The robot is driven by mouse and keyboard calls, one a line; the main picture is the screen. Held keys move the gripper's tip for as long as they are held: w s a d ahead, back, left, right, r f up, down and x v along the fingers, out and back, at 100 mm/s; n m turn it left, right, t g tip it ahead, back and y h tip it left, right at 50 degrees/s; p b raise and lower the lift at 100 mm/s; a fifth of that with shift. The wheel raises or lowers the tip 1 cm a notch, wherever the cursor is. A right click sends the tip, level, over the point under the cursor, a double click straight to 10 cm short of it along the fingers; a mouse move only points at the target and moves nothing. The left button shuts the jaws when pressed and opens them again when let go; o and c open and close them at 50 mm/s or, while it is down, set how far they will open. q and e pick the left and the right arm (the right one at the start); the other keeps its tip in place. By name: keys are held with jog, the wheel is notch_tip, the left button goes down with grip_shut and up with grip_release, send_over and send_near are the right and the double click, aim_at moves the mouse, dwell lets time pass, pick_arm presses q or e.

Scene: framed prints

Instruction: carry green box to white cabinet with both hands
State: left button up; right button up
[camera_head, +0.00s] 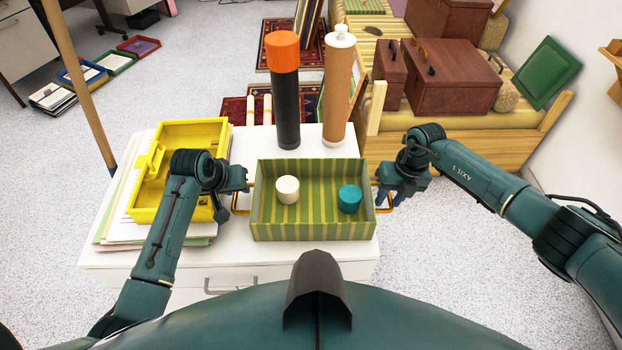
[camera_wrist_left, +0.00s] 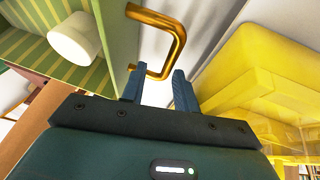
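The green striped box (camera_head: 310,230) stands open-topped on the white cabinet (camera_head: 345,262), with a brass handle on each side. A white cup-like object (camera_head: 288,190) and a teal one (camera_head: 349,198) are inside it. My left gripper (camera_head: 246,180) is at the box's left handle. In the left wrist view its two fingers (camera_wrist_left: 158,88) are spread apart, with the brass handle (camera_wrist_left: 172,50) at their tips. My right gripper (camera_head: 379,184) is beside the right handle (camera_head: 388,206); its fingers look apart. Its exact contact with that handle is hard to see.
A yellow tray (camera_head: 185,132) lies on stacked papers (camera_head: 120,215) at the cabinet's left. A black bottle with orange cap (camera_head: 285,95) and a brown tube (camera_head: 338,90) stand behind the box. A wooden bench (camera_head: 470,140) with brown cases is behind right.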

jog(key=shift+r, duration=0.1)
pick_arm(q)
jog(key=v, duration=0.7)
jog(key=shift+r, duration=0.4)
pick_arm(e)
notch_tip(320, 180, up, 12)
jog(key=d, duration=0.2)
pick_arm(q)
jog(key=shift+s+a, duration=0.1)
jog(key=shift+s, duration=0.05)
